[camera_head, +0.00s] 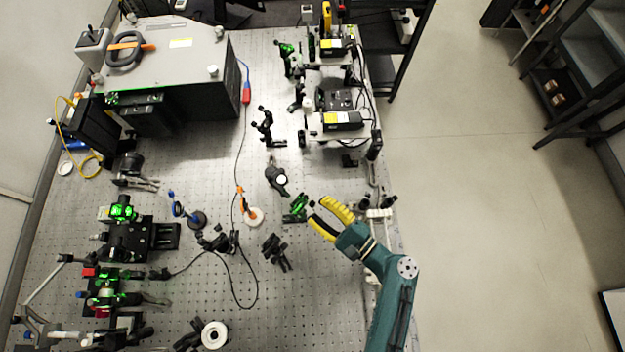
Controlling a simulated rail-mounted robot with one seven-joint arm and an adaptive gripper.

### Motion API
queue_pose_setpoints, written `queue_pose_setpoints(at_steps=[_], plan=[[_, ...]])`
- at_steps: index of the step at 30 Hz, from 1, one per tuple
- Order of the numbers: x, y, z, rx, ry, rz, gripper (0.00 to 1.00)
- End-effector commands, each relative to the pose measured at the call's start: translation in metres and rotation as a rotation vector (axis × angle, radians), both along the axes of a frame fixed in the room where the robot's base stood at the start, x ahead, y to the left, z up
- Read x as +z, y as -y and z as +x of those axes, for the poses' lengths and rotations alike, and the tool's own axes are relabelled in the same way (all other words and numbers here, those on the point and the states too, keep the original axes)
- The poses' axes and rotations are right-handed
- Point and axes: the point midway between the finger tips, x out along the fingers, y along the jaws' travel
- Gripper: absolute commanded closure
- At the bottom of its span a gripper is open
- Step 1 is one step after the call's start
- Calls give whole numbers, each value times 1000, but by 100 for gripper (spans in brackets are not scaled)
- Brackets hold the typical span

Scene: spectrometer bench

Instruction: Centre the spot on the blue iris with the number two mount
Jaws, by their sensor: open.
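My gripper (316,210), with yellow fingers on a teal arm, is open at the right edge of the optical table. Its fingertips are just right of a small black mount lit green (297,207); I cannot tell whether they touch it. No number is legible on any mount, so I cannot tell which is number two.
Black mounts (277,250) and (276,178) stand near my gripper. Another green-lit mount (287,50) is at the back. A large grey box (170,60) fills the back left. Green-lit optics (122,210) line the left. A cable (257,285) loops across the table (185,275).

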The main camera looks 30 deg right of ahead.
Motion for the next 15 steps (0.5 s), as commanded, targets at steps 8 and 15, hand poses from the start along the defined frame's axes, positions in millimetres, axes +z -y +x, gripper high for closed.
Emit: queue_pose_setpoints(at_steps=[8, 15], plan=[[0, -10, 26, 0, -2, 0, 55], [0, -9, 26, -1, -1, 0, 57]])
